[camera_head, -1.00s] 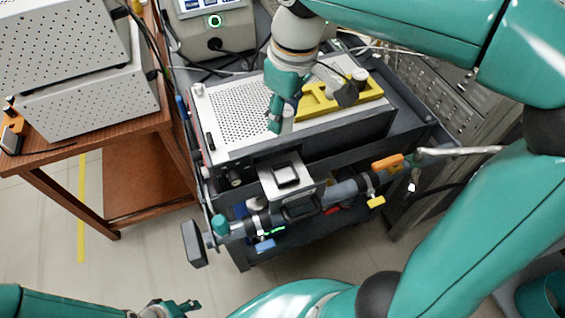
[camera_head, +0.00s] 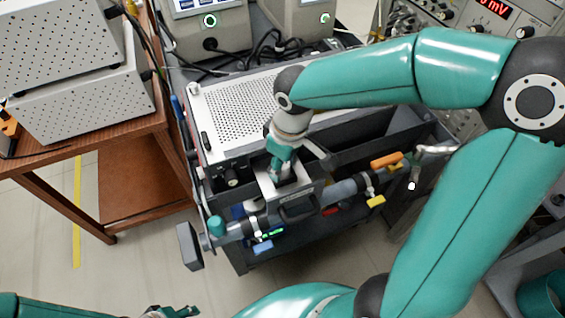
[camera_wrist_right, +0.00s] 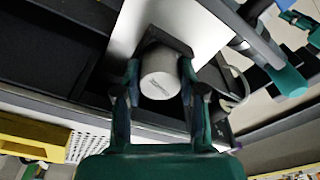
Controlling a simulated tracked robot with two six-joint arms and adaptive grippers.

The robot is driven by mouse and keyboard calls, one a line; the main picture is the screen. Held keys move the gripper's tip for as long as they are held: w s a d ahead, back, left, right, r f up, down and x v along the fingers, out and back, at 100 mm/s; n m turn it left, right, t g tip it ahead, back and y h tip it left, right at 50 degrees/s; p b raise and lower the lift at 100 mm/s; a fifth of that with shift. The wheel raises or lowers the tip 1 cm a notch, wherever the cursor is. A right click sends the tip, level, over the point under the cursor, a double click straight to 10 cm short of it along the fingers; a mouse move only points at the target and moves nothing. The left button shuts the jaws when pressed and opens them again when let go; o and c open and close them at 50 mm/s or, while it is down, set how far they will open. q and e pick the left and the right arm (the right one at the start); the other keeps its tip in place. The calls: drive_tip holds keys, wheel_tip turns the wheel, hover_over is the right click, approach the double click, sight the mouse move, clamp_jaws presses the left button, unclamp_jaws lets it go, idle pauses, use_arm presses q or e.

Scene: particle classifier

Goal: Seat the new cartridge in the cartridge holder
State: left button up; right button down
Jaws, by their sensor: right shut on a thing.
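The new cartridge (camera_wrist_right: 161,76) is a pale grey cylinder held between the fingers of my right gripper (camera_wrist_right: 160,88) in the right wrist view. My right gripper (camera_head: 281,168) in the head view is over the cartridge holder (camera_head: 263,186), a silver block with a dark square opening. The holder also shows behind the cartridge in the wrist view (camera_wrist_right: 206,32). The cartridge lines up with the dark opening there; how deep it sits cannot be told. My left gripper (camera_head: 172,311) is at the lower left edge, partly cut off, its jaws unclear.
The holder is on a grey pipe assembly (camera_head: 340,190) with orange and yellow levers, along the cart's front. Behind is a perforated white-topped box (camera_head: 225,105). A yellow rack (camera_wrist_right: 30,140) shows in the wrist view. A wooden table (camera_head: 150,190) stands left.

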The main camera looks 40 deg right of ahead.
sight(288, 167)
drive_tip(key=shift+f+b, duration=0.3)
drive_tip(key=c, duration=0.8)
unclamp_jaws()
drive_tip(key=shift+s, duration=0.15)
drive_tip(key=shift+o, duration=0.6)
drive_tip(key=shift+f, duration=0.1)
drive_tip(key=shift+r, duration=0.2)
drive_tip(key=shift+r+p, duration=0.25)
drive_tip(key=shift+p, duration=0.15)
wheel_tip(288, 167, up, 12)
drive_tip(key=s+p, duration=0.1)
drive_tip(key=shift+d, duration=0.25)
